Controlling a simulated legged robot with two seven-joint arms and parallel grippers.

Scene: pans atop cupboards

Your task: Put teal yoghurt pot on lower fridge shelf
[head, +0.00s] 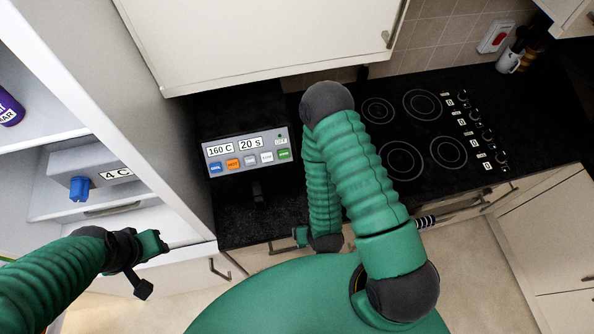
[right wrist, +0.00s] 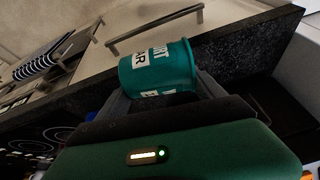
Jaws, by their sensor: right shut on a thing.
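The teal yoghurt pot (right wrist: 177,57) with white labels sits between the fingers of my right gripper (right wrist: 165,95) in the right wrist view. The gripper is shut on it, and its label text is partly cut off. In the head view my right gripper (head: 301,236) is low in front of the counter, mostly behind my forearm; I cannot make out the pot clearly there. The fridge (head: 180,150) stands open at the left, with its shelves (head: 50,207) partly in view. My left gripper (head: 146,262) is in front of the fridge's lower part; its finger opening is unclear.
A purple container (head: 9,108) is on a higher fridge shelf. A grey unit marked 4 C (head: 85,168) with a blue knob is below it. Cupboard handles stick out below the counter.

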